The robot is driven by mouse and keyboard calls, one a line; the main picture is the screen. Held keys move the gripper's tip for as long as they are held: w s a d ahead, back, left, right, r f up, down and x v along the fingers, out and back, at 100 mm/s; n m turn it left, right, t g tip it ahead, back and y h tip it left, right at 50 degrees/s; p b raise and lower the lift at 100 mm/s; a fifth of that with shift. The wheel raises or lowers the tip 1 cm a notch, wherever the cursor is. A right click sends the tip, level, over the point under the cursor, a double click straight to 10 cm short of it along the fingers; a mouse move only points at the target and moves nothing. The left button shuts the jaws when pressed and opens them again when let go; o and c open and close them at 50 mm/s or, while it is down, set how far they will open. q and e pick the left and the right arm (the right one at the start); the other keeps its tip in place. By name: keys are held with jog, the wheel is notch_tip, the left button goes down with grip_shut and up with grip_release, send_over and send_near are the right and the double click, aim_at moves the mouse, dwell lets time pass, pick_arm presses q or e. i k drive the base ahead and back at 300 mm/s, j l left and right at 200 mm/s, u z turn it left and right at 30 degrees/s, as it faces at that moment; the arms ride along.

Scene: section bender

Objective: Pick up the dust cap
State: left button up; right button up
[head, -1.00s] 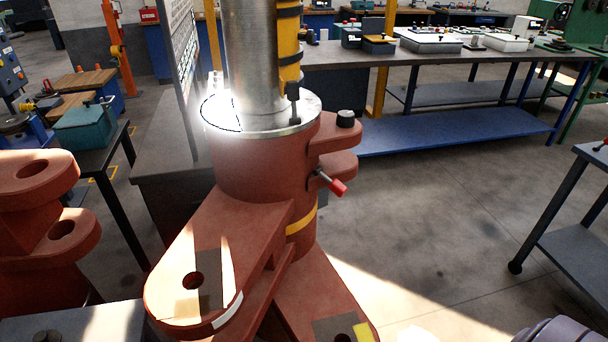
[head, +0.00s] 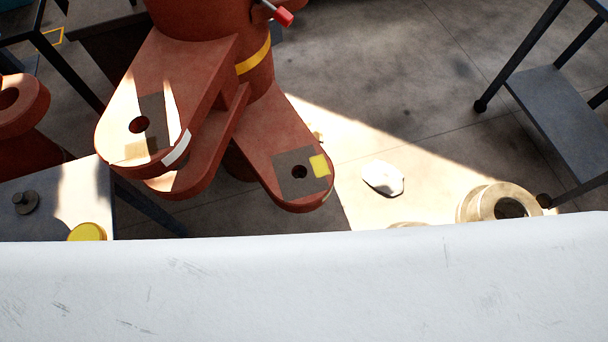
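A round yellow cap (head: 87,231), which looks like the dust cap, sits on the grey table (head: 75,190) at the lower left. Its lower edge is cut off by a broad white surface in front. Neither of my grippers is in view, so I cannot see where they are relative to the cap.
The red machine (head: 200,90) has two thick arms with holes, reaching toward me beside the table. A dark knob-like part (head: 26,202) lies on the table. A pale ring (head: 500,203) and a white flat piece (head: 383,178) are on the floor. A grey trolley (head: 560,110) stands right.

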aim_at(25, 203)
jog(key=j+u, duration=0.15)
jog(key=u, duration=1.85)
jog(key=i+j+z, duration=0.15)
jog(key=j, duration=0.15)
jog(key=i+j+z, duration=0.1)
jog(key=j, duration=0.25)
jog(key=i+j+z, duration=0.15)
jog(key=j, duration=0.2)
jog(key=j+z, duration=0.15)
jog(key=j, duration=0.2)
